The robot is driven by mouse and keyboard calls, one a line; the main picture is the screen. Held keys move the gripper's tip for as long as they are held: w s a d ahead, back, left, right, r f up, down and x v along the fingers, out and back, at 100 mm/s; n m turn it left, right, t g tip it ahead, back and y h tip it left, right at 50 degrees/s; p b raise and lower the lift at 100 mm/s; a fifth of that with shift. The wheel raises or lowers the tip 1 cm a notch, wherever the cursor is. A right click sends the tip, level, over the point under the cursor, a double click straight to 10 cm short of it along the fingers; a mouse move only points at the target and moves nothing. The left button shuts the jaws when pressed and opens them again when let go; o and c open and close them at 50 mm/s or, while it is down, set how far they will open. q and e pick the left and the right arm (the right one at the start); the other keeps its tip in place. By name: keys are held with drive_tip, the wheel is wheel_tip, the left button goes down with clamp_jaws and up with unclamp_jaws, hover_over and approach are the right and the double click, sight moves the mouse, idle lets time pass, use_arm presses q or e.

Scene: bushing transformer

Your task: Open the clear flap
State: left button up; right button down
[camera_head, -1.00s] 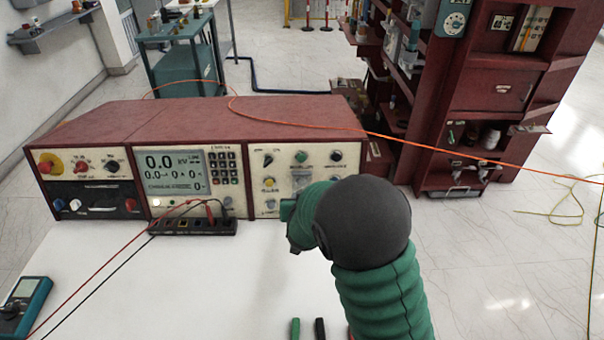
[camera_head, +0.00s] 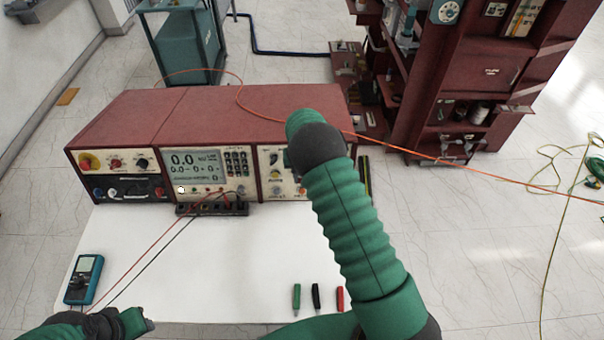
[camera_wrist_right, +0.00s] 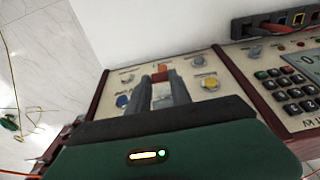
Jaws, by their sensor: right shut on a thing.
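The right panel (camera_wrist_right: 205,72) of the red test console (camera_head: 225,105) fills the middle of the right wrist view, with buttons and knobs. My right gripper (camera_wrist_right: 161,84) is at this panel, its two fingers close together and shut on a small pale piece (camera_wrist_right: 161,91), seemingly the clear flap. An orange-red part (camera_wrist_right: 162,68) shows just past the fingertips. How far the flap is lifted cannot be told. In the head view my right arm hides the right gripper and part of the panel. My left gripper (camera_head: 138,321) is low at the left; its jaws are unclear.
A multimeter (camera_head: 84,279) lies on the white tabletop (camera_head: 230,270) at the left. Green, black and red clips (camera_head: 316,296) lie near the front edge. A terminal strip (camera_head: 212,208) with red and black leads is before the console. An orange cable (camera_head: 450,160) crosses behind my right arm.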

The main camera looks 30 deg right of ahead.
drive_tip(key=shift+w+d+r+g+y+b, duration=0.25)
drive_tip(key=shift+g+y+b, duration=0.1)
drive_tip(key=shift+g, duration=0.15)
drive_tip(key=shift+w+d+r+g+y+b, duration=0.15)
drive_tip(key=shift+w+g+y+b, duration=0.15)
drive_tip(key=shift+g, duration=0.2)
drive_tip(key=shift+r, duration=0.1)
drive_tip(key=shift+w+r+g, duration=0.1)
drive_tip(key=shift+r+g, duration=0.05)
drive_tip(key=shift+g, duration=0.15)
